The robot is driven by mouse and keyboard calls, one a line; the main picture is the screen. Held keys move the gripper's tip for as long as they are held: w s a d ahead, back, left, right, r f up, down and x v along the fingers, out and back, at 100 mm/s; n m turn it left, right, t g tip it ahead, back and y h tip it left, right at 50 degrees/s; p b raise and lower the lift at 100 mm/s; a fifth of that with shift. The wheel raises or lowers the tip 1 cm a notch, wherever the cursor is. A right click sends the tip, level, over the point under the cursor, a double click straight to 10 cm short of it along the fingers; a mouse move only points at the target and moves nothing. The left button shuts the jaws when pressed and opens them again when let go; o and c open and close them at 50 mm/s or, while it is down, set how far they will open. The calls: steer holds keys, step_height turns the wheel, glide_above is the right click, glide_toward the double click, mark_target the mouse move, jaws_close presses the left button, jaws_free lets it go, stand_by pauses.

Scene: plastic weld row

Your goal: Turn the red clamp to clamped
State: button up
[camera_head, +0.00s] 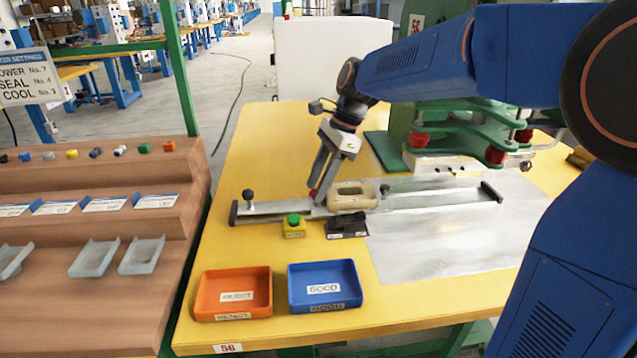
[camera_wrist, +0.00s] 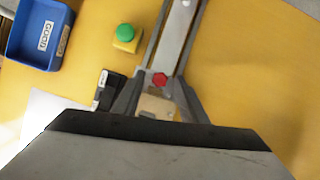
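The red clamp shows as a small red knob (camera_wrist: 160,79) in the wrist view, on the metal rail. In the head view it is a small red spot (camera_head: 313,193) at the left end of a beige block (camera_head: 352,196), partly hidden by my fingers. My gripper (camera_head: 320,190) points down at the rail at the clamp. In the wrist view my gripper's two fingers (camera_wrist: 160,82) are apart, with the red knob between their tips and a visible gap on each side. I cannot tell how far the tips are above or around the knob. The clamp's position is unclear.
A green button on a yellow box (camera_head: 293,226) and a black box (camera_head: 347,226) stand in front of the rail. An orange tray (camera_head: 234,293) and a blue GOOD tray (camera_head: 324,286) sit at the table's front. A green press (camera_head: 460,135) stands behind right.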

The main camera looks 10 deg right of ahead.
steer(key=shift+c, duration=0.6)
jaws_close()
steer(key=shift+n, duration=0.4)
steer(key=n, duration=0.2)
steer(key=n+g, duration=0.1)
steer(key=n, duration=0.1)
steer(key=shift+w+a+g+h, duration=0.1)
steer(key=shift+w+g+h, duration=0.1)
steer(key=shift+g+h, duration=0.1)
steer(key=n+g+h, duration=0.1)
steer(key=n, duration=0.3)
steer(key=shift+w+a, duration=0.15)
steer(key=n+h, duration=0.1)
steer(key=n, duration=0.1)
steer(key=n+h, duration=0.1)
steer(key=n, duration=0.2)
steer(key=shift+a+g, duration=0.2)
steer(key=shift+g, duration=0.2)
steer(key=n, duration=0.2)
steer(key=n+h, duration=0.1)
steer(key=n, duration=0.1)
steer(key=shift+a+h, duration=0.15)
steer(key=shift+h, duration=0.15)
